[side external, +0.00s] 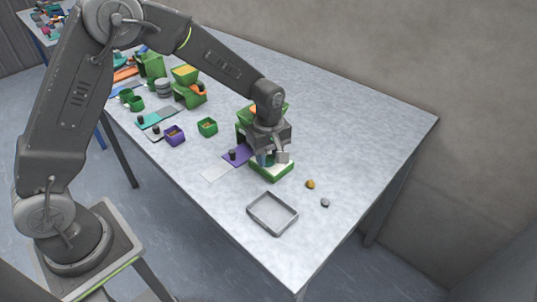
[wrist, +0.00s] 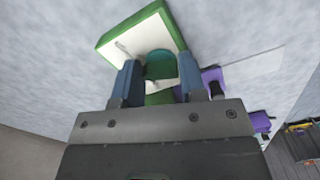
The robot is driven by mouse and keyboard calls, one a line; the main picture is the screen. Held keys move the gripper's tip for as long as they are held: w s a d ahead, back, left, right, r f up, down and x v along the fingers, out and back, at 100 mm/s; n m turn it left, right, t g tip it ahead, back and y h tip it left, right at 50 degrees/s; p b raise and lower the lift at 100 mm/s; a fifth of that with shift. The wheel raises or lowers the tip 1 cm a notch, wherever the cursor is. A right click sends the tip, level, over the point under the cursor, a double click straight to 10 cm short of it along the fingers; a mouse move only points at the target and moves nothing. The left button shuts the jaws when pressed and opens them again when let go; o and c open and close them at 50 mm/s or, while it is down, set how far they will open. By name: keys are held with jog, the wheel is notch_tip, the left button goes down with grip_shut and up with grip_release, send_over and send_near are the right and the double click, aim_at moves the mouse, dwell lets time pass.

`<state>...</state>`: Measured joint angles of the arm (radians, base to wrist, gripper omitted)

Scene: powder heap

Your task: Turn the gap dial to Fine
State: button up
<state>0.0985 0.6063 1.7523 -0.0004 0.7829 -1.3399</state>
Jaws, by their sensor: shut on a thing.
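The green machine (side external: 243,131) stands near the middle of the table, with a pale-topped green base (side external: 283,175) at its front. My gripper (side external: 270,160) points down at its front, low over this base. In the wrist view, the blue fingers of my gripper (wrist: 158,66) are closed on either side of a rounded teal-green piece (wrist: 160,70), which looks like the gap dial. A pale strip, perhaps a pointer, shows beside it. In the side view my gripper hides the dial, and I cannot read its setting or any Fine mark.
A purple plate (side external: 231,158) with a dark knob and a white card (side external: 215,172) lie left of the machine. An empty grey tray (side external: 251,212) and two pebbles (side external: 310,184) are in front and right. Cups and other machines (side external: 190,97) crowd the far left. The right side is clear.

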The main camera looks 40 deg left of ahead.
aim_at(270, 157)
jog(key=n, duration=0.5)
jog(key=shift+w, duration=0.15)
jog(key=n, duration=0.5)
jog(key=shift+w, duration=0.1)
jog(key=shift+n, duration=0.4)
jog(key=o, duration=0.9)
jog(key=shift+r, duration=0.1)
notch_tip(270, 157, up, 14)
jog(key=shift+f, duration=0.15)
